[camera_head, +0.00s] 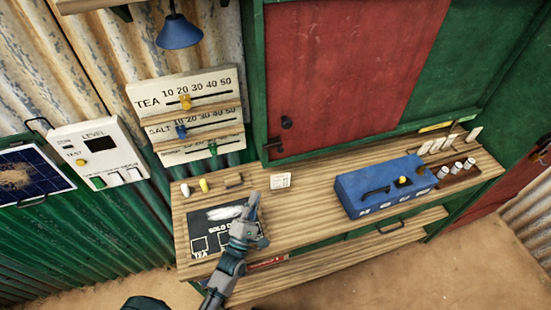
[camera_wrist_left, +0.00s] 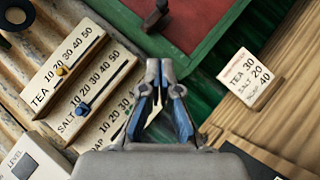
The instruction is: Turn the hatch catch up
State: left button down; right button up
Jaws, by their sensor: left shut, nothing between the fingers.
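The hatch is a red panel (camera_head: 340,75) in a green frame; its lower left part also shows in the wrist view (camera_wrist_left: 200,18). A small dark catch (camera_head: 275,145) sits at the hatch's lower left edge, with a dark round knob (camera_head: 287,122) just above it. In the left wrist view a dark catch piece (camera_wrist_left: 155,18) shows at the top; I cannot tell its exact turn. My left gripper (camera_head: 249,202) is shut and empty over the counter, below and left of the catch and apart from it. Its closed fingers (camera_wrist_left: 161,68) show in the wrist view. My right gripper is out of view.
The wooden counter (camera_head: 320,210) holds a blue box (camera_head: 385,185), a small white card (camera_head: 280,181) and a dark board (camera_head: 205,220). A TEA/SALT slider panel (camera_head: 160,90) stands left of the hatch. A blue lamp (camera_head: 178,32) hangs above it.

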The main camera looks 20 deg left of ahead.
pick_arm(q)
jog(key=p, duration=0.2)
send_near(278, 147)
jog(key=w+a, duration=0.2)
jog(key=w, duration=0.1)
jog(key=shift+w+d+r+p, duration=0.55)
jog(key=shift+w+d+r, duration=0.3)
jog(key=shift+w+d, duration=0.3)
jog(key=shift+a, duration=0.15)
